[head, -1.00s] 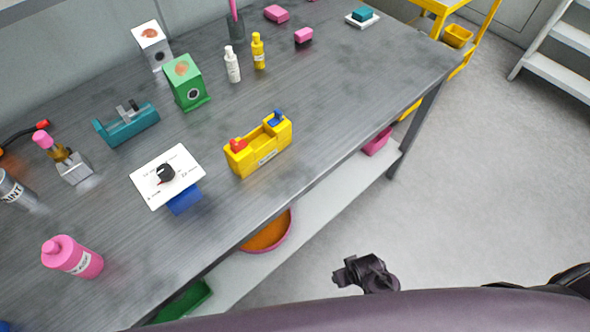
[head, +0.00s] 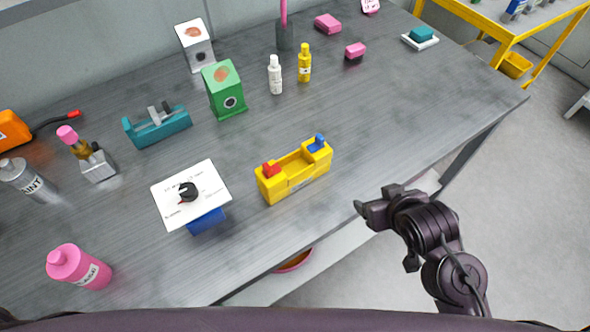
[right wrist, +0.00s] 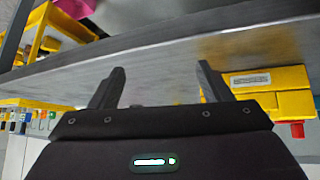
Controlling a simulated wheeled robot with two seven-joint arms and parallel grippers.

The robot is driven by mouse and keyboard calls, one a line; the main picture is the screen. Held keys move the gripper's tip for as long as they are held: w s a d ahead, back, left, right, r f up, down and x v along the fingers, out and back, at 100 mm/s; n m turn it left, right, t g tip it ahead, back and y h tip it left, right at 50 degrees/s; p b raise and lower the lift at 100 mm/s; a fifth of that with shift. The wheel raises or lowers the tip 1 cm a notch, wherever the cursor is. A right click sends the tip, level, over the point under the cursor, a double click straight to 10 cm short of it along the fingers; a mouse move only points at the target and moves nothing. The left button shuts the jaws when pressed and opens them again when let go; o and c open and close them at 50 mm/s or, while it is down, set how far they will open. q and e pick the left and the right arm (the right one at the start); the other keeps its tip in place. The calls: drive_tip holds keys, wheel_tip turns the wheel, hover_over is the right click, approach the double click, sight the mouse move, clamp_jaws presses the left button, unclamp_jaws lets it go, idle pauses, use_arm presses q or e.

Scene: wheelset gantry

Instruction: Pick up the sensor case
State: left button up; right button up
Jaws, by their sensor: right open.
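A yellow case (head: 293,180) with a red part at its left end and a blue part at its right end stands on the grey workbench near the front edge. I take it for the sensor case, though its label is too small to read. My right gripper (head: 368,212) is to the right of it, apart from it, beyond the front edge. In the right wrist view the fingers (right wrist: 160,82) are apart with nothing between them. The yellow case (right wrist: 272,90) shows there at the right, past the fingers, with its label plate. My left gripper is not in view.
The workbench (head: 400,120) is clear right of the case. Left of it stands a white card (head: 215,190) with a black knob on a blue base. Behind are a green box (head: 225,95), a white bottle (head: 275,75) and a yellow bottle (head: 304,65). A pink bottle (head: 80,268) stands front left.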

sight(320, 148)
drive_tip(key=w+a+r+n+t+y, duration=0.1)
drive_tip(key=a, duration=0.1)
drive_tip(key=w+a+r+t+y, duration=0.1)
drive_tip(key=w+a+r+t, duration=0.1)
drive_tip(key=shift+w+n+y, duration=0.3)
drive_tip(key=shift+n+y, duration=0.1)
drive_tip(key=w+a+y, duration=0.1)
drive_tip(key=w+a, duration=0.1)
drive_tip(key=w+a+n+t+y+p, duration=0.1)
drive_tip(key=w+a, duration=0.1)
drive_tip(key=a, duration=0.1)
drive_tip(key=w+a+r+y, duration=0.1)
drive_tip(key=w+a+y, duration=0.1)
drive_tip(key=a, duration=0.1)
drive_tip(key=shift+w+n+t+p, duration=0.1)
drive_tip(key=shift+n+t+p, duration=0.2)
drive_tip(key=shift+n+p, duration=0.1)
drive_tip(key=shift+w+a+f, duration=0.15)
drive_tip(key=shift+w+f, duration=0.05)
drive_tip(key=shift+w, duration=0.05)
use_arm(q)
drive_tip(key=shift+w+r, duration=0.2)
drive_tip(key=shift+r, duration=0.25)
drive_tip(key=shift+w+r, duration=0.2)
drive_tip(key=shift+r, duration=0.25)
use_arm(e)
drive_tip(key=shift+c, duration=0.4)
drive_tip(key=c, duration=1.5)
drive_tip(key=shift+r, duration=0.2)
